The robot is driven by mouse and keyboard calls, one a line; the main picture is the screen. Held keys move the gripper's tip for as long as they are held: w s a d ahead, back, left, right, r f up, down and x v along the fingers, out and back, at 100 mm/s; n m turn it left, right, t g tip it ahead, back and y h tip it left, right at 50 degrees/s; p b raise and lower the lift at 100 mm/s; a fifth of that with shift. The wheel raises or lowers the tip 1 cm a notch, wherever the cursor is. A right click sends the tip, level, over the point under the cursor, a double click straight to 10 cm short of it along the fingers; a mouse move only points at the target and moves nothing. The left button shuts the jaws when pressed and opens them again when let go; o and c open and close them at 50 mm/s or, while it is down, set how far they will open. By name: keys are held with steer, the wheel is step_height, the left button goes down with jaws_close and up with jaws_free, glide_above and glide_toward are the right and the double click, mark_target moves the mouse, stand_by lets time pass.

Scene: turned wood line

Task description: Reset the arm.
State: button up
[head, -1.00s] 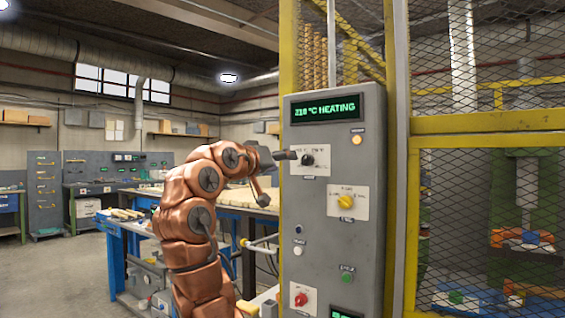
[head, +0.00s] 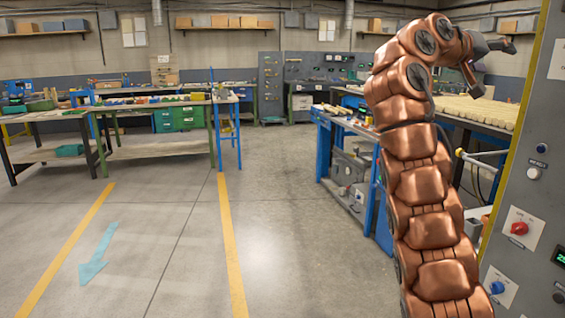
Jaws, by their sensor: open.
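My copper-coloured arm rises at the right of the head view and bends over at the top. My gripper (head: 496,70) is at its upper end, pointing right. Its two dark fingers are spread wide, one reaching right and one hanging down, with nothing between them. It is left of the upper part of the grey control panel (head: 546,140), with a gap seen between them. Only the panel's left strip is in view, with a white button (head: 534,173), a red knob (head: 519,228) and a blue knob (head: 497,287).
A blue workbench (head: 335,135) and a bed of pale wood pieces (head: 480,108) stand behind my arm. Work tables (head: 150,148) are at the left. The concrete floor (head: 190,250) between yellow lines, with a blue arrow (head: 97,255), is clear.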

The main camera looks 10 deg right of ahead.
steer(key=w+a+f+n+y, duration=0.1)
steer(key=a+f+n+y, duration=0.3)
steer(key=f, duration=0.5)
steer(key=w+a+f+n+y, duration=0.1)
steer(key=a+f+y, duration=0.1)
steer(key=a+f, duration=0.5)
steer(key=s+a+f+n+g+y, duration=0.1)
steer(key=s+a+f+y, duration=0.1)
steer(key=s+a+f, duration=0.55)
steer(key=s+a+f+n+g+y, duration=0.1)
steer(key=s+a+f+y, duration=0.3)
steer(key=f, duration=0.6)
steer(key=s+a+f+n+g+y, duration=0.1)
steer(key=s+a+f, duration=0.6)
steer(key=s+f, duration=0.15)
steer(key=s+a+f+g+y, duration=0.1)
steer(key=s+a+f+y, duration=0.1)
steer(key=s+a+f, duration=0.5)
steer(key=s+a+f+g+y, duration=0.15)
steer(key=s+a+f, duration=0.25)
steer(key=s, duration=0.6)
step_height(320, 180, up, 18)
steer(key=t+p, duration=0.1)
steer(key=p, duration=1.5)
steer(key=shift+w+a+r+n+p, duration=0.2)
steer(key=shift+w+a+n+p, duration=0.15)
steer(key=shift+w+p, duration=0.1)
